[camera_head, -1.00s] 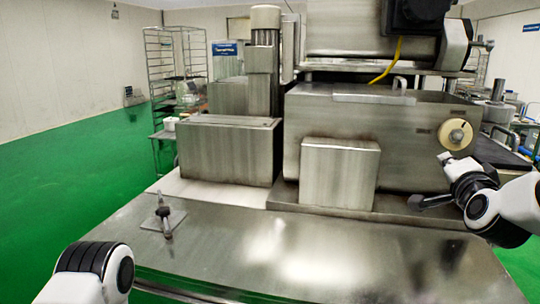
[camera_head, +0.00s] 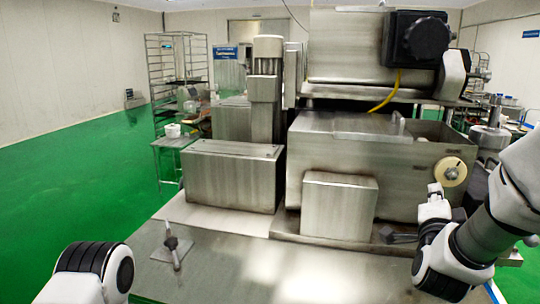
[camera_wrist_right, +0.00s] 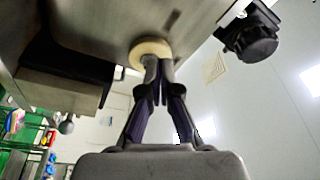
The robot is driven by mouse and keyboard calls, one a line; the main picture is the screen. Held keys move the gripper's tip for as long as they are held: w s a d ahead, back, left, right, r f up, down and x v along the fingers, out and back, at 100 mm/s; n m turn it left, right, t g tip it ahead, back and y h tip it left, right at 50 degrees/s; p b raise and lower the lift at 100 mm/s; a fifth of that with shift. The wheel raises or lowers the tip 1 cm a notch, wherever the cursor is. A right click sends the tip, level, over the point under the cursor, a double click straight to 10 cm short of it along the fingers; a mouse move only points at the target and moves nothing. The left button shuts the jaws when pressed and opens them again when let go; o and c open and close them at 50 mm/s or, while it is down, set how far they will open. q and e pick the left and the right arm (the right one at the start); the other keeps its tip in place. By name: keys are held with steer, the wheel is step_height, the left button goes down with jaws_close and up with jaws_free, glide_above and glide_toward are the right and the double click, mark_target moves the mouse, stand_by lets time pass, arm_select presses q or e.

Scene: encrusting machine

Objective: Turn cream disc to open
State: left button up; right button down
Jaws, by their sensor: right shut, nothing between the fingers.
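The cream disc (camera_head: 450,171) is a round knob with a small centre, on the right end of the steel machine's front face. In the right wrist view the disc (camera_wrist_right: 150,50) is directly beyond my fingertips. My right gripper (camera_head: 436,188) points up at the disc from just below and left in the head view. In the wrist view the gripper (camera_wrist_right: 158,64) is shut, fingertips together, and overlaps the disc's lower edge. I cannot tell whether they touch. Nothing is between the fingers. My left gripper is out of view; only part of that arm shows.
The steel machine body (camera_head: 400,165) fills the centre and right, with a smaller steel box (camera_head: 340,207) in front. A black motor-like block (camera_head: 418,38) hangs above. A small handled tool (camera_head: 172,245) is on the steel table at the left. Green floor lies open at far left.

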mark_target(432, 181)
steer(key=w, duration=0.2)
steer(key=w+d, duration=0.1)
steer(key=w, duration=0.1)
steer(key=w+d, duration=0.1)
steer(key=w, duration=0.1)
steer(key=shift+w+f+p, duration=0.1)
steer(key=shift+f+p, duration=0.2)
steer(key=shift+p, duration=0.05)
steer(key=shift+w, duration=0.25)
steer(key=shift+d, duration=0.15)
steer(key=shift+r, duration=0.15)
steer(key=shift+d+b, duration=0.1)
steer(key=shift+b, duration=0.3)
steer(key=shift+s+d+f+b, duration=0.15)
steer(key=shift+f+b, duration=0.25)
steer(key=shift+b, duration=0.75)
steer(key=shift+w+d+f+b, duration=0.15)
steer(key=shift+f+b, duration=0.25)
steer(key=shift+b, duration=0.75)
steer(key=shift+s+d, duration=0.1)
